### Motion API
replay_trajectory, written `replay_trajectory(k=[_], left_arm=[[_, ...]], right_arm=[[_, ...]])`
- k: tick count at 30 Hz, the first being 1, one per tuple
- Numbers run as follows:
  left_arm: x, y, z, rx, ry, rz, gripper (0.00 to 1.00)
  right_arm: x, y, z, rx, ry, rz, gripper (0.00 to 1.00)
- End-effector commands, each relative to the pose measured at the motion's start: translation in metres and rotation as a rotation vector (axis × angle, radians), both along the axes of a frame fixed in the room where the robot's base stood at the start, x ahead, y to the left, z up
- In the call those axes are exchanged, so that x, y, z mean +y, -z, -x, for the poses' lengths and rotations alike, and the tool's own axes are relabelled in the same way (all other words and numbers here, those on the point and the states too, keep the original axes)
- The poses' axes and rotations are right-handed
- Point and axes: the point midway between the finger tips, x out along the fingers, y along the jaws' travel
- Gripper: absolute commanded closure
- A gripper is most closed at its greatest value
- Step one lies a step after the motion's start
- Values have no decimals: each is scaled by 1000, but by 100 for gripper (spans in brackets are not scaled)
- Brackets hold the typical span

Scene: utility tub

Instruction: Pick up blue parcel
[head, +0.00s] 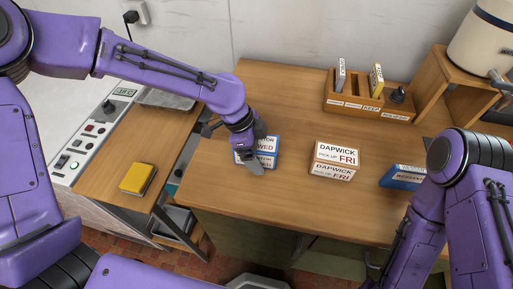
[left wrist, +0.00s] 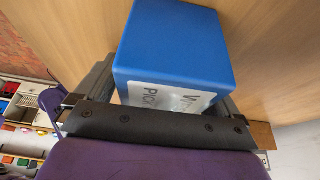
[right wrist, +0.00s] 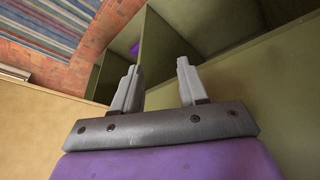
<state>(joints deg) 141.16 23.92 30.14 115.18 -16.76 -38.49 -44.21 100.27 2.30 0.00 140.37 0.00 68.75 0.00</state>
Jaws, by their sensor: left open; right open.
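A blue parcel (head: 241,152) with a white label reading WED sits on the wooden counter, left of centre. My left gripper (head: 257,160) is over it and hides part of it in the head view. In the left wrist view the blue parcel (left wrist: 172,45) lies between the two fingers, which are open around it. I cannot tell whether they touch its sides. Another blue parcel (head: 399,177) lies at the right, partly behind my right arm. My right gripper (right wrist: 158,70) is open and empty in the right wrist view, near green cabinet panels.
A wooden rack (head: 352,103) with upright cards is at the back. A yellow parcel (head: 138,177) lies on the lower left bench. The counter's front middle is clear.

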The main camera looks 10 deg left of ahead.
Motion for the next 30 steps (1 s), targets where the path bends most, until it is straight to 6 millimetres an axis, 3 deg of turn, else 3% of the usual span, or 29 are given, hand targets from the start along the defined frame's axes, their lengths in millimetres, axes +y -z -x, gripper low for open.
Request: replay_trajectory(k=[12, 18, 27, 30], left_arm=[[1, 2, 0, 1, -1, -1, 4], [1, 2, 0, 0, -1, -1, 69], [1, 1, 0, -2, -1, 1, 69], [0, -10, -1, -4, 1, 0, 69]], right_arm=[[0, -3, 0, 0, 0, 0, 57], [0, -2, 0, 0, 0, 0, 57], [0, 1, 0, 0, 0, 0, 57], [0, 0, 0, 0, 0, 0, 57]])
